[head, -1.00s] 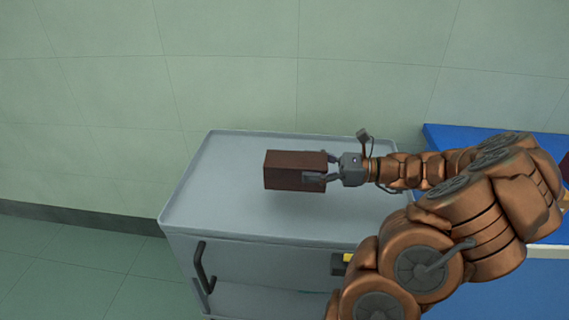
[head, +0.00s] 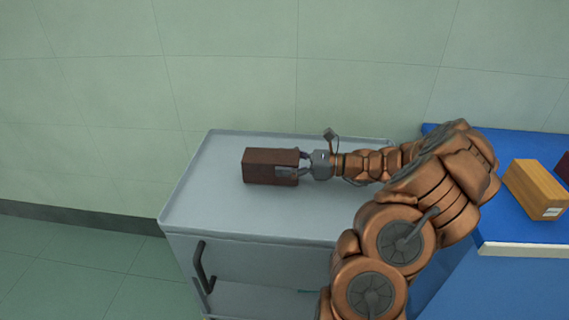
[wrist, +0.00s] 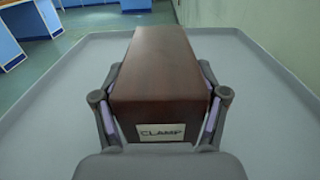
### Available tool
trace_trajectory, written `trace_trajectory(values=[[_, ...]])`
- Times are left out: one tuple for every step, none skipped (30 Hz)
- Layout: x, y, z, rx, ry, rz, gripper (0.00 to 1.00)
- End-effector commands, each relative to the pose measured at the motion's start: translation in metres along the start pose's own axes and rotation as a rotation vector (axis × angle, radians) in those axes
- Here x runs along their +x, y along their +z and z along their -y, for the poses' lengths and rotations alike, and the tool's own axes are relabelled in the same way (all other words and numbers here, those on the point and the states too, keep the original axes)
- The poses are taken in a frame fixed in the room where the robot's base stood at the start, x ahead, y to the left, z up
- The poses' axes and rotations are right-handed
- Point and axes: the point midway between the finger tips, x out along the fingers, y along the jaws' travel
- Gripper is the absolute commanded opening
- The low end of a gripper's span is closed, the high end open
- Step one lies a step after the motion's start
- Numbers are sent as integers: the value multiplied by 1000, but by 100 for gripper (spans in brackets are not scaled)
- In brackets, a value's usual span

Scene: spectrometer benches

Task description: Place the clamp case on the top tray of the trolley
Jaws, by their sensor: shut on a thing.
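The clamp case (head: 268,165) is a dark brown box. In the wrist view the case (wrist: 160,75) carries a white label reading "CLAMP" on its near end. My gripper (head: 292,168) is shut on the near end of the case, with one finger on each side; it also shows in the wrist view (wrist: 160,112). The trolley's grey top tray (head: 220,210) lies directly below the case. The case is level over the middle of the tray. I cannot tell whether its underside touches the tray.
A blue bench (head: 505,235) stands at the right, with a tan box (head: 536,188) and part of a dark red box (head: 564,168) on it. The tray has a low raised rim and is otherwise bare. A green wall stands behind, and a black handle (head: 202,268) is on the trolley's front.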

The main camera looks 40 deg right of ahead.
Motion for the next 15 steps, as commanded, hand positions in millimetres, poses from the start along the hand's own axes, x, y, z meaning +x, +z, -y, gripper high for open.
trace_trajectory(values=[[0,-4,0,1,0,1,23],[0,-4,0,0,0,1,23],[0,-5,0,-1,0,1,23],[0,-5,0,-1,0,1,23],[0,-5,0,-1,0,1,23],[0,-4,0,-1,0,1,23],[0,-4,0,-1,0,1,23],[0,-4,0,-1,0,1,23],[0,-5,0,-1,-1,1,23],[0,-5,0,-1,0,2,23],[0,-6,0,-1,-1,2,23],[0,-7,0,0,-1,2,23],[0,-7,0,0,-1,2,23],[0,-8,0,0,0,1,73],[0,-8,0,0,0,1,78]])
